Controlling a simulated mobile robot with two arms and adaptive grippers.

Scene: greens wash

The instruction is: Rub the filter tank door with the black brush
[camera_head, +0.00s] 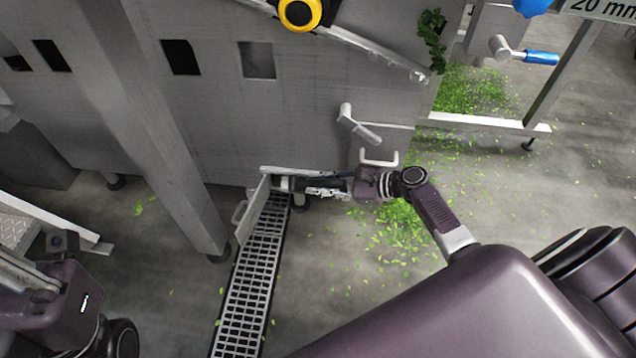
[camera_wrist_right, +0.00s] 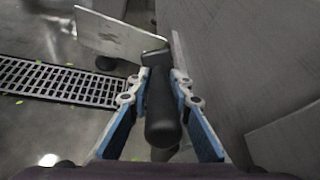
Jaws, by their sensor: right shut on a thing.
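The filter tank door (camera_head: 250,217) is a thin grey panel with a handle. It stands swung open at the low opening of the tank (camera_head: 300,125), beside the floor grate. In the right wrist view the door (camera_wrist_right: 115,38) shows as a pale panel ahead of the fingers. My right gripper (camera_head: 312,188) is at the opening, close to the door. In the wrist view its blue-padded fingers are shut on the black brush (camera_wrist_right: 162,112), whose dark head points toward the door. I cannot tell whether brush and door touch. My left gripper (camera_head: 20,277) is partly in view at the lower left; its fingertips are cut off.
A floor grate (camera_head: 250,285) runs from the opening toward me. A grey post (camera_head: 165,130) stands left of it. A pale lever (camera_head: 358,125) and a bracket handle (camera_head: 379,158) stick out above my right wrist. Green leaf bits (camera_head: 395,225) litter the floor.

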